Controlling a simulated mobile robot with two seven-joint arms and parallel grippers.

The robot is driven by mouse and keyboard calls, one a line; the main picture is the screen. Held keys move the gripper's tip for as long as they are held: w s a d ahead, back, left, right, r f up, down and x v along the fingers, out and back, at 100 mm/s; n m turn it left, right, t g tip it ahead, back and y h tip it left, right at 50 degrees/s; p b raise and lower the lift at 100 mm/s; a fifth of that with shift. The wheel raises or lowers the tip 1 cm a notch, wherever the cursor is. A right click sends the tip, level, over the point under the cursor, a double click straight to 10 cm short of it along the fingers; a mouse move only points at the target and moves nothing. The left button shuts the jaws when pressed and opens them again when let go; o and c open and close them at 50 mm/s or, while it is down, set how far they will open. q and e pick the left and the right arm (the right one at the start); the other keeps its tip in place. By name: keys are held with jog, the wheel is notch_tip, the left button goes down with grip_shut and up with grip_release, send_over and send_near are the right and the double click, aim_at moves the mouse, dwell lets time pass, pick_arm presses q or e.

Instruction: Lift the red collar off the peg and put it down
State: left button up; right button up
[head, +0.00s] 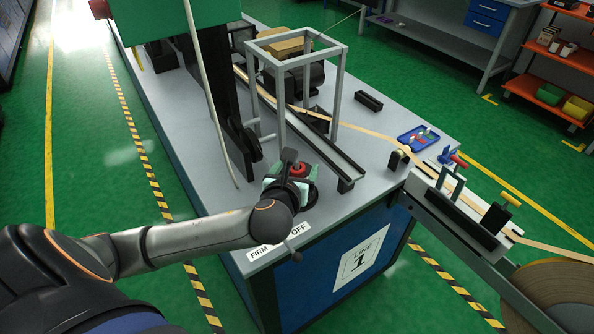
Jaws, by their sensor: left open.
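The red collar (298,170) is near the front left corner of the grey bench top, low over a dark round base. My left gripper (296,178) is open, with its greenish fingers close around the collar. I cannot tell whether the fingers touch it. The peg is mostly hidden by the gripper and collar, so I cannot tell how far down the collar sits. My right gripper is not in view.
A grey frame (338,92) stands behind the gripper, beside a long rail (334,157). A tan tape (372,134) runs across the bench (240,207) to a large reel (556,296). A blue tray (404,141) lies at the right. The bench front is mostly clear.

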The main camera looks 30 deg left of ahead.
pick_arm(q)
jog(key=shift+w+a+f, duration=0.2)
jog(key=shift+w, duration=0.3)
grip_shut()
dwell(0.3)
